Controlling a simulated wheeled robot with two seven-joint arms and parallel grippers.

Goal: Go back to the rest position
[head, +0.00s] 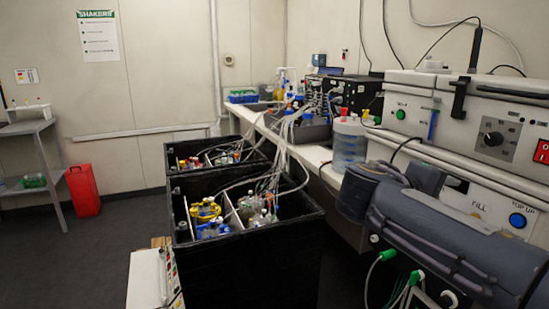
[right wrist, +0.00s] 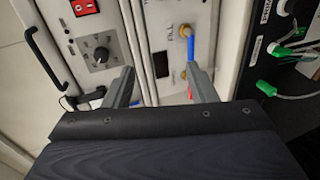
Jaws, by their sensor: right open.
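My right arm (head: 440,240) comes in from the lower right in the head view, in front of the grey control unit. My right gripper (right wrist: 160,88) shows in the right wrist view with its two grey fingers apart. Nothing is held between them. The fingers point at the front panel of the control unit, which has a black dial (right wrist: 100,54) and a red switch (right wrist: 84,7). Whether the fingertips touch the panel cannot be told. In the head view the fingertips are not clearly seen. My left gripper is not in view.
Two black shaker boxes (head: 250,262) with bottles and tubes stand at the centre. The white bench (head: 312,160) carries a clear jug (head: 349,145) and the control unit (head: 462,110) close to my arm. Green-ended cables (head: 388,256) hang below.

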